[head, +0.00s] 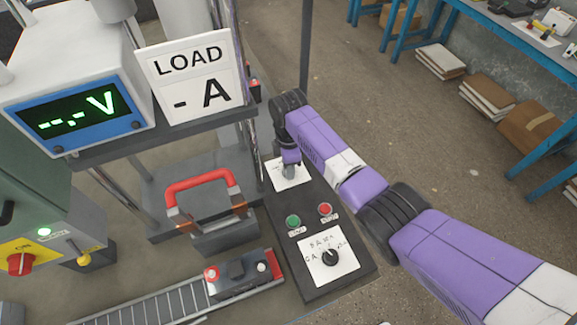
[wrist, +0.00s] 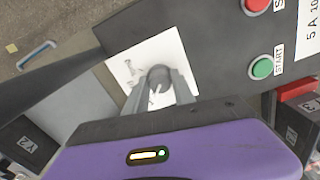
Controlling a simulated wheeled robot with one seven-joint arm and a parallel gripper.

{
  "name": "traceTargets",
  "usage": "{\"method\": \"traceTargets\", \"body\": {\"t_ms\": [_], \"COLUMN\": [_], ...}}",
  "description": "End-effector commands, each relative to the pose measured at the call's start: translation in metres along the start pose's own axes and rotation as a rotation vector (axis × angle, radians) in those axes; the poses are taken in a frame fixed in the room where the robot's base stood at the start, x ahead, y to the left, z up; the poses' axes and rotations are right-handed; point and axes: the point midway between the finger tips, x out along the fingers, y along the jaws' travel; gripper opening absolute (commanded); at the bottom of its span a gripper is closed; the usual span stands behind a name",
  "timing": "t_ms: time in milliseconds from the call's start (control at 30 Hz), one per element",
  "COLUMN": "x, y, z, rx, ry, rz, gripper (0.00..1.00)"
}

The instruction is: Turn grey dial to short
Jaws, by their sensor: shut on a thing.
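My gripper (head: 290,164) reaches down to the white plate (head: 298,179) at the far end of the dark control panel. In the wrist view my gripper (wrist: 158,84) is shut on the grey dial (wrist: 159,76), with a finger on either side of it. The dial sits on its white plate (wrist: 126,54). Most of the plate's markings are hidden by my fingers or too small to read, so I cannot tell which position the dial points to.
On the same panel are a green button (head: 293,221), a red button (head: 325,209) and a black dial (head: 329,258). A red-handled block (head: 200,187) stands left of the panel. A battery (head: 236,271) sits on the roller track. A load sign (head: 190,75) and voltage display (head: 75,116) stand behind.

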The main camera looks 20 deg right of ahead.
Motion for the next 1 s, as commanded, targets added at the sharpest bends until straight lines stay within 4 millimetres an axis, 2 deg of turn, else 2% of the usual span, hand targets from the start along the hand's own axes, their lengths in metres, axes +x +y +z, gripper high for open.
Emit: {"method": "traceTargets", "body": {"t_ms": [433, 467, 533, 567, 867, 1000], "x": [-0.001, -0.001, -0.001, -0.001, -0.001, -0.012], "y": [0.001, 0.001, 0.001, 0.001, 0.0, 0.001], "z": [-0.001, -0.001, -0.001, -0.001, 0.0, -0.001], "rx": [-0.011, -0.011, -0.01, -0.01, -0.009, -0.009], "ry": [0.002, 0.002, 0.001, 0.001, 0.001, 0.002], "rz": [0.002, 0.002, 0.002, 0.002, 0.001, 0.004], "gripper": [0.0, 0.36, 0.5, 0.52, 0.52, 0.52]}}
